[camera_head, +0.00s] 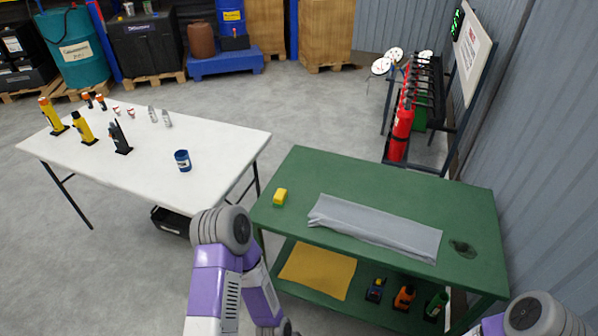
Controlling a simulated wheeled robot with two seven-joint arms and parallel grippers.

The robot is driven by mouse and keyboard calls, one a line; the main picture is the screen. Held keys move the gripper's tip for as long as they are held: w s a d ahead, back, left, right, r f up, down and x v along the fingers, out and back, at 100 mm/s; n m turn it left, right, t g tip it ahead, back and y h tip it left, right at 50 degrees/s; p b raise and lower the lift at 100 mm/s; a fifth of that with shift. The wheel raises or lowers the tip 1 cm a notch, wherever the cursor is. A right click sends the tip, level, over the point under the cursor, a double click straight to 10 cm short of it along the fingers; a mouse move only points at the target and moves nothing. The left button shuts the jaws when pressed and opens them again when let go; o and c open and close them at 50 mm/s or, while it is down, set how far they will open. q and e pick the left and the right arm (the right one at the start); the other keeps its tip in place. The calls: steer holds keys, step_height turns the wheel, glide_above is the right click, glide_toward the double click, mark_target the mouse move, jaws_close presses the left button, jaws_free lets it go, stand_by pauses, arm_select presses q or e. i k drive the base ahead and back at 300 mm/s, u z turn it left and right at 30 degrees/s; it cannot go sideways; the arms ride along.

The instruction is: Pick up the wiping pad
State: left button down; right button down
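A long grey cloth (376,228) lies spread across the middle of the same table, apart from the block. A dark spot (462,249) like a spill is on the tabletop at the right. My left arm shows below and left of the block, folded down. Its gripper is out of the picture. Only a part of my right arm shows at the bottom right corner, and its gripper is also out of view.
The table's lower shelf holds a yellow sheet (318,270) and several small bottles or tools. A white table (215,143) at the left carries a blue cup (183,160) and several bottles. Red extinguishers (401,130) stand on a rack behind. The green top's back edge is clear.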

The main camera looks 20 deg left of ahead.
mark_target(280, 197)
steer(key=u, duration=2.25)
steer(key=i, duration=1.3)
steer(key=z, duration=0.25)
